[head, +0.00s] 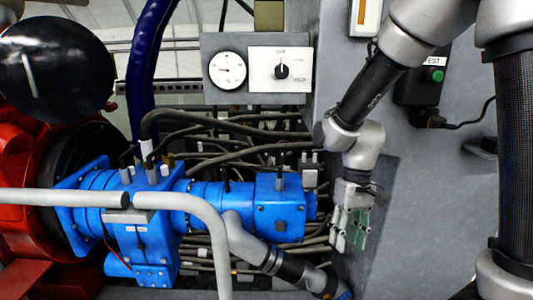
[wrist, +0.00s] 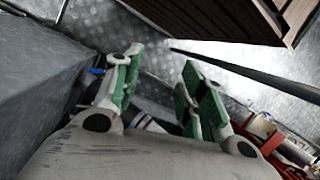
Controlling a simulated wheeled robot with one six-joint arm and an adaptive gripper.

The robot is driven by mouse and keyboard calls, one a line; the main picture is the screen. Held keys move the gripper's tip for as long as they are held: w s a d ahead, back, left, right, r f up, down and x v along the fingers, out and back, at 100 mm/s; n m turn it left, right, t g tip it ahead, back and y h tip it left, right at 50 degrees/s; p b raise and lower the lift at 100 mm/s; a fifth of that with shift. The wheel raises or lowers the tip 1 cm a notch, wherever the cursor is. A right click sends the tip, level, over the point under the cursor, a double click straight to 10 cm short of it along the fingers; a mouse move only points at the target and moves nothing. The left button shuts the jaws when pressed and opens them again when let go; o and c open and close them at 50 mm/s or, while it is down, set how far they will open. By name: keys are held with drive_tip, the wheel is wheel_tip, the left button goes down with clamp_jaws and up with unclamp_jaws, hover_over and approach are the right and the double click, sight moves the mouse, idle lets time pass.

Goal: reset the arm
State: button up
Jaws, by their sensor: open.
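My gripper (head: 350,238) hangs at the end of my arm in the head view, in front of the grey cabinet wall and right of the blue hydraulic pump (head: 205,205). Its green-padded fingers also show in the wrist view (wrist: 158,95), spread apart with nothing between them. The gripper is open and empty. It touches nothing that I can make out. My arm reaches down from the upper right of the head view, bent at the elbow.
A panel with a round gauge (head: 228,70) and a rotary switch (head: 281,71) is at the top centre. A box with a green TEST button (head: 437,75) is on the right. A grey handrail (head: 212,222) crosses the front left. Dark hoses (head: 235,140) run behind the pump.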

drive_tip(key=s+d+r+m+t, duration=0.1)
drive_tip(key=s+d+r+t, duration=0.2)
drive_tip(key=d+r, duration=0.5)
drive_tip(key=s+d+r+m+t, duration=0.2)
drive_tip(key=s+d+r+t, duration=0.2)
drive_tip(key=d+r, duration=0.5)
drive_tip(key=s+r, duration=0.1)
drive_tip(key=s, duration=0.1)
drive_tip(key=shift+s+h, duration=0.3)
drive_tip(key=shift+h, duration=0.1)
